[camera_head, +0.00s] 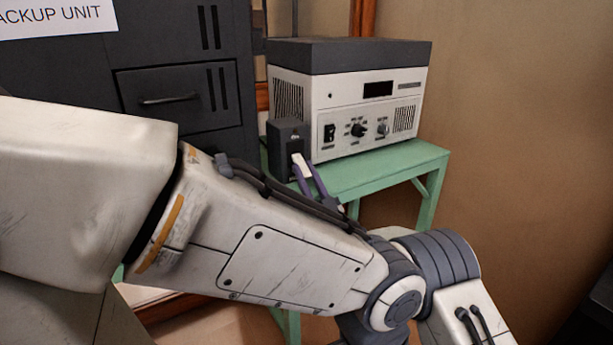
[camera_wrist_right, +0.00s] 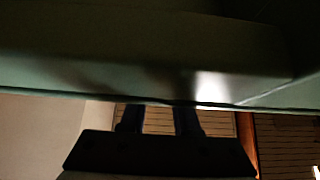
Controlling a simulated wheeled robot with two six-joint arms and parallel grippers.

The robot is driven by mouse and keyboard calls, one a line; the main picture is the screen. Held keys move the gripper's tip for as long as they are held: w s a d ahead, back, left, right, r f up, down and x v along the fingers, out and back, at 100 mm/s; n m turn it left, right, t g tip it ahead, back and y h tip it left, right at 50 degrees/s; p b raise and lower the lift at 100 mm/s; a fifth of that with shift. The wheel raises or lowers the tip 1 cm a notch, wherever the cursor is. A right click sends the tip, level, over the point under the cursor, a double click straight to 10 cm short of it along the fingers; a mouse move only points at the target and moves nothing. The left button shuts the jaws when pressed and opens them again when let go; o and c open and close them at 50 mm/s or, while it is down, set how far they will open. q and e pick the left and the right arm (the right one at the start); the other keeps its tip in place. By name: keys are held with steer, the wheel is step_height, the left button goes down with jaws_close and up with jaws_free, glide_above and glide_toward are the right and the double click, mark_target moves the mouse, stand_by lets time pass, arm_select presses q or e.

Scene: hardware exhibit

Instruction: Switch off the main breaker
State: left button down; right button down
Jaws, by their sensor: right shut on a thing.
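A small dark grey box (camera_head: 286,137), which looks like the breaker, stands on the green table beside a larger unit. A white lever-like piece (camera_head: 301,160) sticks out low on its front. My right gripper (camera_head: 303,172) has its two purple fingers at this piece, one on each side, shut on it. Most of that gripper is hidden behind an arm link of mine. In the right wrist view, the dark fingers (camera_wrist_right: 158,120) reach up past the table's edge, and their tips are hidden. My left gripper is not in view.
A white unit with a dark top, knobs and a display (camera_head: 372,105) stands on the green table (camera_head: 385,168). A dark cabinet with a drawer (camera_head: 180,98) stands to the left. A beige wall (camera_head: 520,130) is at the right. My arm link covers much of the foreground.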

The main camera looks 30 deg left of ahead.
steer(key=shift+s+f, duration=0.1)
steer(key=shift+f, duration=0.05)
steer(key=c, duration=0.6)
jaws_free()
steer(key=shift+c, duration=0.2)
steer(key=v, duration=1)
steer(key=shift+d+p, duration=0.2)
steer(key=shift+p, duration=0.25)
steer(key=shift+s, duration=0.1)
